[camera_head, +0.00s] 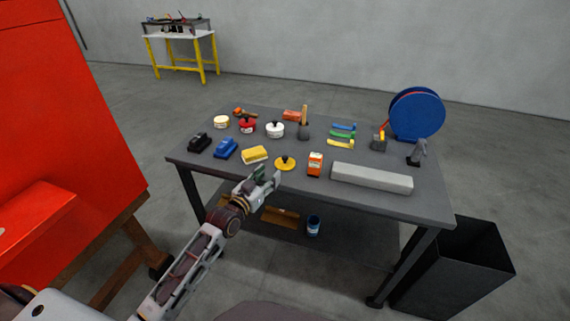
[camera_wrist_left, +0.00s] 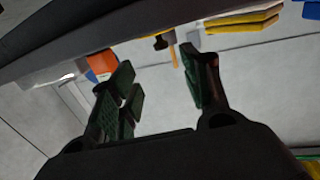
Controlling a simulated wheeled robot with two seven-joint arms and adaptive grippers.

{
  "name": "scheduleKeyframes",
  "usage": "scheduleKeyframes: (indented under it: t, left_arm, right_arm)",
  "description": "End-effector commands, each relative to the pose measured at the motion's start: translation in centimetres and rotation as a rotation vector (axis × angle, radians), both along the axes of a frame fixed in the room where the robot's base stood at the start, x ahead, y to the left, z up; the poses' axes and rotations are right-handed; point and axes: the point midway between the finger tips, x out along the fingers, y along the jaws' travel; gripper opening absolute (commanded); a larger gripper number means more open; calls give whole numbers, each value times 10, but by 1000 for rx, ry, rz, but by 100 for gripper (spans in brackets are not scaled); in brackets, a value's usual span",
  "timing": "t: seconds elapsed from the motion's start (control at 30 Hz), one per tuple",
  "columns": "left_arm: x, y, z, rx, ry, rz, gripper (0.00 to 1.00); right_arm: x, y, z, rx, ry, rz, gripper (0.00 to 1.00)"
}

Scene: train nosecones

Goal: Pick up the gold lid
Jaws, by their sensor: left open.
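The gold lid (camera_head: 285,163) is a flat yellow disc with a black knob, lying knob up near the front edge of the grey table. My left gripper (camera_head: 265,180) is open and empty at the table's front edge, just left of and nearer than the lid, apart from it. In the left wrist view, which looks upside down, the two green-padded fingers (camera_wrist_left: 158,90) stand spread. My right gripper is not in view.
A yellow sponge-like block (camera_head: 255,154) lies left of the lid and an orange box (camera_head: 315,163) stands close on its right. A long grey block (camera_head: 371,178) lies farther right. A white lidded pot (camera_head: 275,130) and a red one (camera_head: 247,125) stand behind.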

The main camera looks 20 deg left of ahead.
Motion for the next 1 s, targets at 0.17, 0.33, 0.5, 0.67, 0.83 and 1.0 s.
scheduleKeyframes:
  t: [0.17,0.33,0.5,0.67,0.83,1.0]
  left_arm:
    - [14,-3,-1,-1,0,0,47]
    - [27,-6,-1,1,-1,0,47]
    - [40,-9,-2,-1,-2,0,47]
    - [50,-12,-2,-1,-1,-1,47]
    - [54,-13,-3,-1,0,-1,47]
    - [54,-13,-3,0,0,-1,47]
  right_arm:
    - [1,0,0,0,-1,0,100]
    - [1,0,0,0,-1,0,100]
    - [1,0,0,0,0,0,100]
    - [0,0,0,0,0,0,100]
    - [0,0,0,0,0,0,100]
    - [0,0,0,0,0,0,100]
